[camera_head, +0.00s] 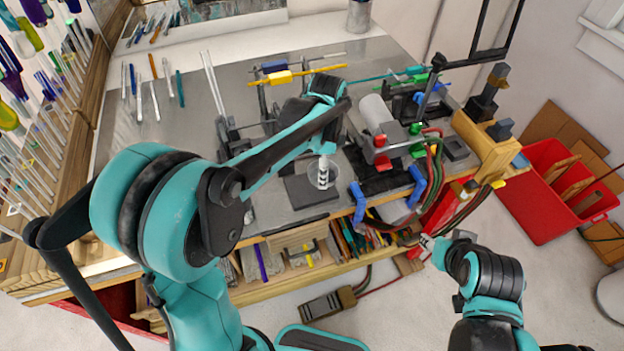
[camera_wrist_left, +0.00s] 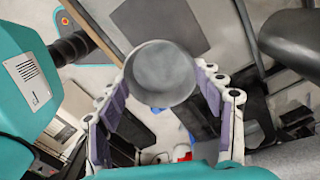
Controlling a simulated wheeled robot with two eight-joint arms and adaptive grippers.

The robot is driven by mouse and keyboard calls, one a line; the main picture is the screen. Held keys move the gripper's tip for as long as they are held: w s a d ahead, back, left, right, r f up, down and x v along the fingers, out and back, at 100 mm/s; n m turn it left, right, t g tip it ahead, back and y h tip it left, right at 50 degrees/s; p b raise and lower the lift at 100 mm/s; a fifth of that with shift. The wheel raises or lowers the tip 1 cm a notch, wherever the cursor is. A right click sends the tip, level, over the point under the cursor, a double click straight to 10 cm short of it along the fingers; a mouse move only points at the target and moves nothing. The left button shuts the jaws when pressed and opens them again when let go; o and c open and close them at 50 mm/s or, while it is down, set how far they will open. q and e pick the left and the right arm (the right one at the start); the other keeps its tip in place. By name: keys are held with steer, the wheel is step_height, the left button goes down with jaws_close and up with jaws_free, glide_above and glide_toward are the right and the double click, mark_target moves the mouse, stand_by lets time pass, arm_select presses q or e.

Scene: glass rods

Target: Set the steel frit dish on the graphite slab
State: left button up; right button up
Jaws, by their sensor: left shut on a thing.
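The steel frit dish (camera_wrist_left: 160,72) is a round grey dish between the purple-padded fingers of my left gripper (camera_wrist_left: 164,78). My left gripper is shut on it. In the head view my left gripper (camera_head: 323,172) is over the bench, close to the graphite slab (camera_head: 303,194), and the dish is hard to make out there. The slab is a flat dark square, partly hidden by my gripper. In the left wrist view the slab (camera_wrist_left: 158,24) shows past the dish, and the dish appears apart from it. My right gripper (camera_head: 430,243) is low by the bench front; its fingers are too small to read.
Clamp stands with yellow (camera_head: 290,77) and green holders stand behind the slab. A burner rig with a pale cylinder (camera_head: 375,110) and hoses is on the right. Glass rods lie at the back left. A red bin (camera_head: 545,200) stands right of the bench.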

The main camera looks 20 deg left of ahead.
mark_target(311, 171)
arm_select(q)
steer(key=a, duration=0.1)
steer(key=a+f, duration=0.1)
steer(key=a, duration=0.1)
steer(key=shift+w+f, duration=0.1)
steer(key=shift+f, duration=0.2)
steer(key=shift+w+a+f, duration=0.15)
steer(key=shift+a+f, duration=0.05)
steer(key=shift+a, duration=0.05)
steer(key=shift+f, duration=0.4)
steer(key=shift+f+b, duration=0.4)
steer(key=shift+f, duration=1.3)
steer(key=o, duration=0.8)
steer(key=shift+f, duration=0.15)
steer(key=o, duration=0.4)
